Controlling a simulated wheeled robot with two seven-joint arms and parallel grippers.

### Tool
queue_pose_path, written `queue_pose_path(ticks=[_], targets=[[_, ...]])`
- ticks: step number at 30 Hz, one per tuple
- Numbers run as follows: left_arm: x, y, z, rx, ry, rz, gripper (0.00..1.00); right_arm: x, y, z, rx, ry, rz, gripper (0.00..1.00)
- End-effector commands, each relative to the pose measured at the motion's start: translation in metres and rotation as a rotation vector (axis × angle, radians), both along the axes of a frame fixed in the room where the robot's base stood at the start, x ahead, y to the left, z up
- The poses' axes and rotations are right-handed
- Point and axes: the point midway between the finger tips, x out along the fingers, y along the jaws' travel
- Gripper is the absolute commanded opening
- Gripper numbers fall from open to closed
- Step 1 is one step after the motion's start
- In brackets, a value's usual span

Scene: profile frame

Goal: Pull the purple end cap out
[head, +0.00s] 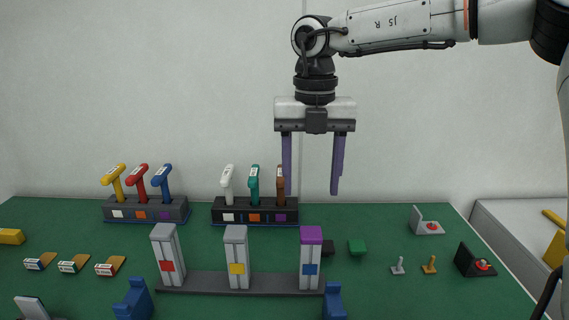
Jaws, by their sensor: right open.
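The purple end cap (311,235) sits on top of the rightmost of three grey upright profiles. That profile (311,262) has a blue square on its front and stands on a dark base bar (200,283). My right gripper (312,190) hangs pointing down above and behind the row. Its two purple fingers are apart and nothing is between them. The left gripper does not show.
Behind the profiles stand two dark racks (146,214) (226,217) of coloured handled tools. Blue blocks (134,300) (334,302) flank the base bar. Green table is bare at front right.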

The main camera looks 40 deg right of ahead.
Motion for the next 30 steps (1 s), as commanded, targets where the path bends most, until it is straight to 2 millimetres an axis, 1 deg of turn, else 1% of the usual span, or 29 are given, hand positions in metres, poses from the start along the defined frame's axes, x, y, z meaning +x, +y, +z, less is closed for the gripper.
queue_pose_path(ticks=[1,5,8,12,15,18,23,30], targets=[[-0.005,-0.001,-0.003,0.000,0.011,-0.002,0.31,-0.001,0.000,-0.005,0.000,0.003,0.001,0.56],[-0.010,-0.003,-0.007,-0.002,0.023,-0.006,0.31,-0.001,0.000,-0.024,0.002,0.005,0.001,0.56],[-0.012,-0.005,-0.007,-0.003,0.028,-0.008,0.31,-0.001,0.000,-0.043,0.002,0.006,0.001,0.56],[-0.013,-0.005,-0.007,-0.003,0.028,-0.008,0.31,-0.001,0.000,-0.067,0.002,0.004,0.001,0.56],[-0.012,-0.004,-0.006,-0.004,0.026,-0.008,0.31,-0.001,0.000,-0.082,0.002,0.004,0.002,0.56],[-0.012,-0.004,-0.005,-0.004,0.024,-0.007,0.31,-0.001,0.000,-0.092,0.003,0.002,0.000,0.56],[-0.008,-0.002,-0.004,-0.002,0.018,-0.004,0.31,-0.001,0.000,-0.100,0.002,0.001,0.001,0.56],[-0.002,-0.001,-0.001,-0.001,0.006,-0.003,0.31,-0.001,0.000,-0.100,0.003,0.000,0.001,0.56]])
